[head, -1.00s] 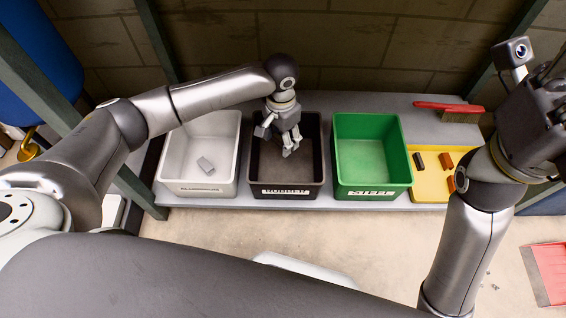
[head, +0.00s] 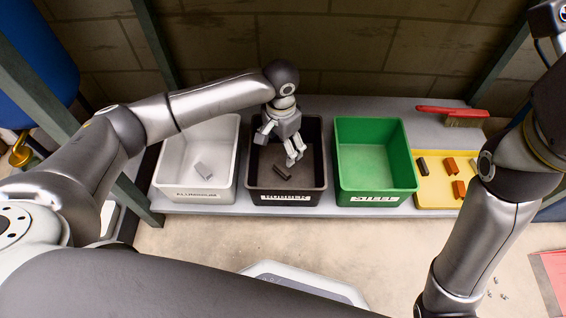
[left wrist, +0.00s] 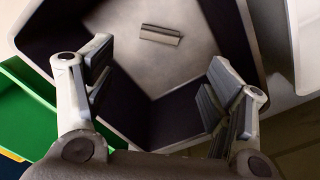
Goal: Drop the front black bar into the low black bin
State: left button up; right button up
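The low black bin (head: 256,183) stands in the middle of the row of bins, with a white label on its front. A dark bar (head: 282,172) lies on its floor; the left wrist view shows this bar (left wrist: 160,36) lying flat and apart from my fingers. My left gripper (head: 292,158) hangs over the black bin, fingers down. In the left wrist view its fingers are spread wide with nothing between them. Another black bar (head: 422,167) lies on the yellow tray (head: 433,200). My right arm stands at the right; its gripper is outside the frame.
Two orange bars (head: 452,165) lie on the tray. A red-handled brush (head: 452,112) lies behind it.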

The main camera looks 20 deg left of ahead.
pick_arm(q)
notch_tip(320, 180, up, 12)
dwell(0.7)
jog(key=shift+s, duration=0.1)
dwell(0.3)
